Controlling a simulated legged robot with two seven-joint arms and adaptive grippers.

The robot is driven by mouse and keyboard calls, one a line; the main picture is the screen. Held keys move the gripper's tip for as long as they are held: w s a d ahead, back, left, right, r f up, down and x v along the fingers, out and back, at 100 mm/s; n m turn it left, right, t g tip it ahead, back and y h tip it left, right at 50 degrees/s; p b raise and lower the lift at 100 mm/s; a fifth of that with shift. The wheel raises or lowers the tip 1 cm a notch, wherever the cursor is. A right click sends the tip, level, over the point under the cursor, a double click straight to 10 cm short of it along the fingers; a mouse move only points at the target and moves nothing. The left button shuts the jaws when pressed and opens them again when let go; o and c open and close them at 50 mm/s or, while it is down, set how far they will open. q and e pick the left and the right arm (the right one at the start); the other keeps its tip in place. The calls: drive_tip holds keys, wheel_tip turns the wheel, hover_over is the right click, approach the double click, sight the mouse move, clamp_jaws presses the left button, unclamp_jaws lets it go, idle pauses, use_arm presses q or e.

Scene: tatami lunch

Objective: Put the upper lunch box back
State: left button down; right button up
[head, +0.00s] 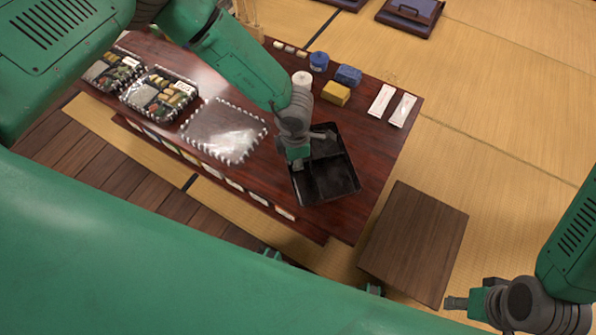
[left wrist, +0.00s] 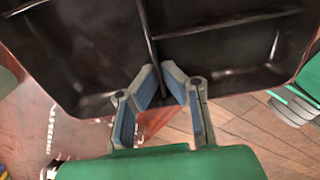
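The upper lunch box (head: 338,188) is a black, divided tray at the right part of the dark red table (head: 385,150). Its compartments and thin dividers also fill the top of the left wrist view (left wrist: 230,50). My left gripper (head: 297,164) is at the box's left side in the head view. In the left wrist view its fingertips (left wrist: 159,70) come close together at the wall, where a divider meets it, and appear shut on it. Whether the box touches the table is unclear. My right gripper (head: 457,302) is away at the lower right, holding nothing visible; its finger gap is unclear.
A clear-topped tray with a speckled rim (head: 225,130) and filled food boxes (head: 160,94) stand left. A blue jar (head: 318,62), yellow block (head: 336,94), blue bundle (head: 348,75) and white packets (head: 402,110) lie behind. A brown low board (head: 415,240) is at right.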

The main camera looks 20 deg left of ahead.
use_arm(q)
wheel_tip(320, 180, down, 4)
drive_tip(key=shift+f+b, duration=0.15)
drive_tip(key=shift+b, duration=0.75)
drive_tip(key=shift+d+f, duration=0.1)
drive_tip(key=shift+d, duration=0.05)
drive_tip(key=c, duration=1.7)
unclamp_jaws()
